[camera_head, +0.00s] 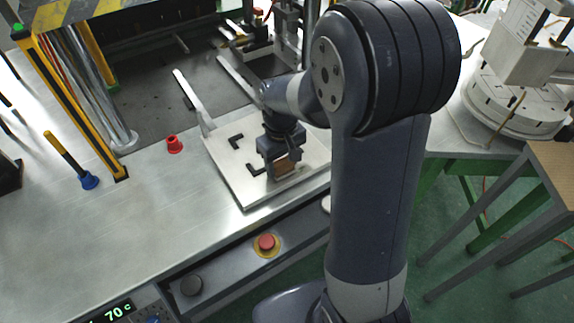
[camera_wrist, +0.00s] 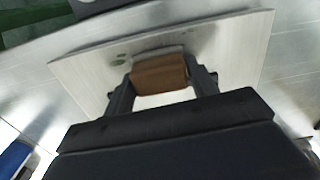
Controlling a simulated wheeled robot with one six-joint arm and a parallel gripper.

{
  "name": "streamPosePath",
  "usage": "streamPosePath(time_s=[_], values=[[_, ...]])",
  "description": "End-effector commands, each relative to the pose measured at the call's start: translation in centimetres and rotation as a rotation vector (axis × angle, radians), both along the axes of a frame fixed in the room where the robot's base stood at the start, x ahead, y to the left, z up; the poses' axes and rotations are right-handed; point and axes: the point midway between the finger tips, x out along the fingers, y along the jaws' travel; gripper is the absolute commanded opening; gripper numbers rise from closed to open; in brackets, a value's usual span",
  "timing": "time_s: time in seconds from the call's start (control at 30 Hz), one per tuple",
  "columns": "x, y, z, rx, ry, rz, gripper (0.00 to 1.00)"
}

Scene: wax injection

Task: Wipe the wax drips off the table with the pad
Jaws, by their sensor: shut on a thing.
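My gripper (camera_head: 284,162) is shut on the pad (camera_head: 286,168), a brown block with a paler edge. The pad also shows between the two fingers in the wrist view (camera_wrist: 160,76). It is over the pale metal plate (camera_head: 232,170) on the table (camera_head: 130,210); I cannot tell whether it touches the plate.
A red button (camera_head: 266,242) is on the front panel. The left tabletop has bare room.

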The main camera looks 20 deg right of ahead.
Motion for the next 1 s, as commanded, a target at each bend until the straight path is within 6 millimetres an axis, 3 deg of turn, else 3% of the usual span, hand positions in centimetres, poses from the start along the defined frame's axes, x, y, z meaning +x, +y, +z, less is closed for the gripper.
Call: streamPosePath(time_s=[0.13,0.2,0.57,1.0], values=[[1.0,0.3,0.1,0.000,0.000,0.000,0.26],[1.2,0.4,0.1,0.000,-0.001,0.000,0.21],[0.9,1.8,-0.1,0.003,-0.006,0.000,0.21],[-2.5,0.6,-0.4,0.001,-0.002,-0.001,0.21]])
